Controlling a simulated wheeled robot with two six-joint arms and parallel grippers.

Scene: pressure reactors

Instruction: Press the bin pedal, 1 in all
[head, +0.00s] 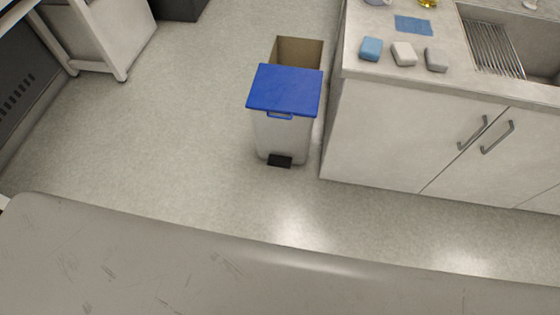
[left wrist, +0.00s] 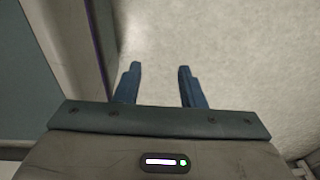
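A white pedal bin (head: 284,135) with a closed blue lid (head: 286,90) stands upright on the floor, left of the sink cabinet. Its black pedal (head: 280,160) sticks out at the bottom front, close to the floor. My left gripper (left wrist: 160,75) shows only in the left wrist view. Its two blue fingers are apart with bare floor between them, and it holds nothing. The bin does not show in that view. My right gripper is in neither view.
A cardboard box (head: 300,52) stands behind the bin. The white cabinet (head: 375,135) with sink (head: 535,45) is to its right; sponges (head: 371,49) and a blue cloth (head: 413,25) lie on its counter. A wheeled white unit (head: 100,40) is far left. Floor (head: 180,140) left and in front of the bin is clear.

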